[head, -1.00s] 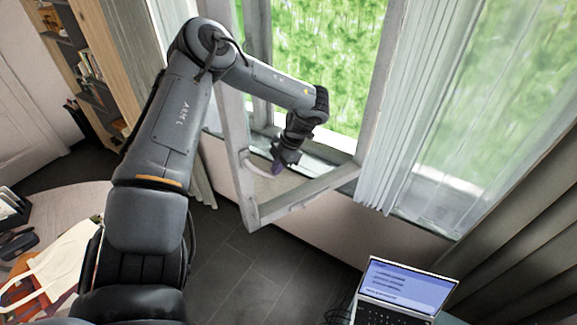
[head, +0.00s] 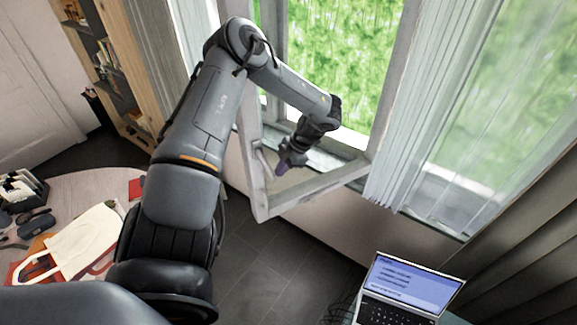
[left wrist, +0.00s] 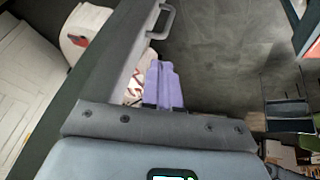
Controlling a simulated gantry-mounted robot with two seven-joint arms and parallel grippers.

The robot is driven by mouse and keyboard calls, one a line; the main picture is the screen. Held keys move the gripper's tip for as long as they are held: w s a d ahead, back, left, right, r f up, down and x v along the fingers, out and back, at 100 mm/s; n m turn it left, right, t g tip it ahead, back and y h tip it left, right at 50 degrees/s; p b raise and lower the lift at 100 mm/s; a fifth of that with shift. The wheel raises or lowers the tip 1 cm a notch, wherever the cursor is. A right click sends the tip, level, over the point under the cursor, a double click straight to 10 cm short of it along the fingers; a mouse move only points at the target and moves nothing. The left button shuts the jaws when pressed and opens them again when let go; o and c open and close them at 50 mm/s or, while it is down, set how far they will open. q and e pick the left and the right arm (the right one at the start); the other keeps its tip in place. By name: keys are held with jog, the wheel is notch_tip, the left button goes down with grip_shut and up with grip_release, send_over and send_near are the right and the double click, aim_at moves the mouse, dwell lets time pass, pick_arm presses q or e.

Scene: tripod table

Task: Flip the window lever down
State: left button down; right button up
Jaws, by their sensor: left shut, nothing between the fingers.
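The window sash (head: 252,170) stands swung open into the room. Its pale lever (head: 262,158) is on the left upright and slants downward to the right. In the left wrist view the lever (left wrist: 168,16) is a grey bent handle on the frame bar (left wrist: 112,75). My left gripper (head: 282,168) has purple fingertips and is shut and empty, just right of the lever in the head view. In the left wrist view the gripper (left wrist: 164,85) lies beside the bar, with a visible gap to the lever. My right gripper is out of view.
A laptop (head: 410,285) stands at the lower right. A round table (head: 85,185) at the left carries a pale bag (head: 82,240) and other items. A bookshelf (head: 115,75) stands behind it. Curtains (head: 430,100) hang right of the sash. Dark floor tiles (head: 262,255) lie clear below it.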

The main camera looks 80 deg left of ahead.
aim_at(274, 176)
pick_arm(q)
jog(key=shift+s+d+f, duration=0.2)
jog(key=shift+s+f, duration=0.2)
jog(key=shift+s, duration=0.2)
jog(key=shift+s+d+f, duration=0.2)
jog(key=shift+s+f, duration=0.15)
jog(key=shift+s, duration=0.25)
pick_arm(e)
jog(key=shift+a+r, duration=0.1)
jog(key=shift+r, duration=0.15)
